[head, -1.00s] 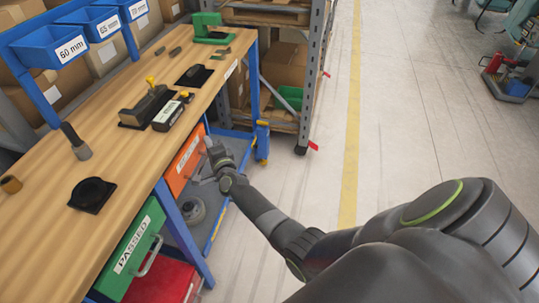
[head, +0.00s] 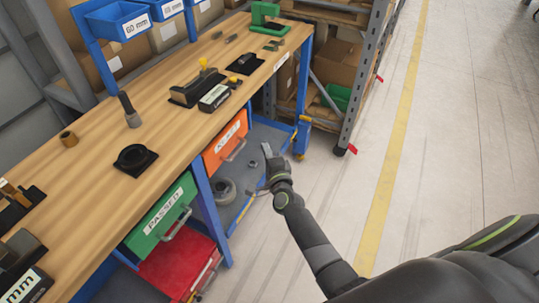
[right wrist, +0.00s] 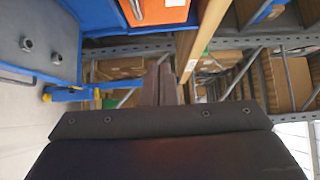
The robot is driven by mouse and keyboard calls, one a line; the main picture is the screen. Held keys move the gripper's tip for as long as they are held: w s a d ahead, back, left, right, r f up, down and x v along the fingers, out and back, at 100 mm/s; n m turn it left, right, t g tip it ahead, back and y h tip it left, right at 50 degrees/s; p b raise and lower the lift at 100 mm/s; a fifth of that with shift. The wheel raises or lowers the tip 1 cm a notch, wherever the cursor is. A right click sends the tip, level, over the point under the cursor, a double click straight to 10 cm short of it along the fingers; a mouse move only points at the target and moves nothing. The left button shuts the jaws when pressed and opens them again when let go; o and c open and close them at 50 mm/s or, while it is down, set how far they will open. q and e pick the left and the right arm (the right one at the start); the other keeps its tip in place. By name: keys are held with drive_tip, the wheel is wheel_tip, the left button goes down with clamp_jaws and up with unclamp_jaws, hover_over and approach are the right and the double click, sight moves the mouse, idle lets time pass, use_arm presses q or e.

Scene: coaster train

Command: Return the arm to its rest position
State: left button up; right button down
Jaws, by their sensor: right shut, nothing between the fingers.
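My right gripper (head: 267,152) hangs in front of the bench's right end, out over the lower shelf's edge and apart from the bench top. In the right wrist view its two fingers (right wrist: 158,85) are together, with nothing between them. My right arm runs from the lower right of the head view up to this gripper. My left gripper is in neither view.
The wooden bench (head: 95,190) holds dark fixtures and a green press (head: 266,18). Below are an orange drawer (head: 226,143), a green "PASSED" drawer (head: 163,215) and a red bin (head: 180,265). A rack upright (head: 366,70) stands beyond. Floor at right is clear.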

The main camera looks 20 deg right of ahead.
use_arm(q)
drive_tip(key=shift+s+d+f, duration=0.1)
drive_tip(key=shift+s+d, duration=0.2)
use_arm(e)
drive_tip(key=shift+s+a, duration=0.1)
drive_tip(key=shift+s, duration=0.9)
drive_tip(key=s+d+f+n+g+y+p, duration=0.15)
drive_tip(key=s+f+n+g, duration=0.3)
drive_tip(key=s+f, duration=0.75)
drive_tip(key=s+d+f+n+g+h, duration=0.15)
drive_tip(key=s+f+n+g, duration=0.4)
drive_tip(key=f, duration=0.95)
use_arm(q)
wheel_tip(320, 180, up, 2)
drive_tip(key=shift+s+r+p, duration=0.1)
drive_tip(key=shift+p, duration=0.2)
use_arm(e)
drive_tip(key=s+d+f+n+g, duration=0.1)
drive_tip(key=s+f, duration=0.3)
drive_tip(key=s, duration=0.7)
drive_tip(key=s+d+f+n+g, duration=0.2)
drive_tip(key=s+f+n+g, duration=0.1)
drive_tip(key=s, duration=0.9)
drive_tip(key=s+d+f+n+g, duration=0.2)
drive_tip(key=s+f+n, duration=0.2)
drive_tip(key=s, duration=0.7)
drive_tip(key=shift+s+d+f+g, duration=0.15)
drive_tip(key=shift+s+f+g, duration=0.2)
drive_tip(key=shift+f, duration=0.45)
